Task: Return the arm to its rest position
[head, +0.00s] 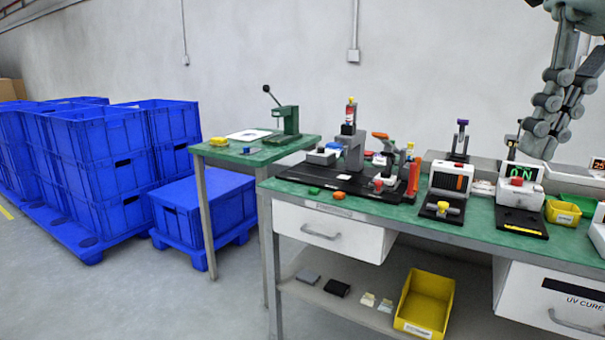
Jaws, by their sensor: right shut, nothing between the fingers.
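My right arm comes in at the top right, and its gripper (536,146) hangs with the fingers pointing down. The gripper is shut and empty, in front of the wall and above the back right part of the green workbench (470,226). I cannot tell how far the fingertips are from the bench items. My left gripper is out of view.
A smaller green table (225,152) holds a press (287,120). Blue crates (110,165) stand at left. The floor in front is clear.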

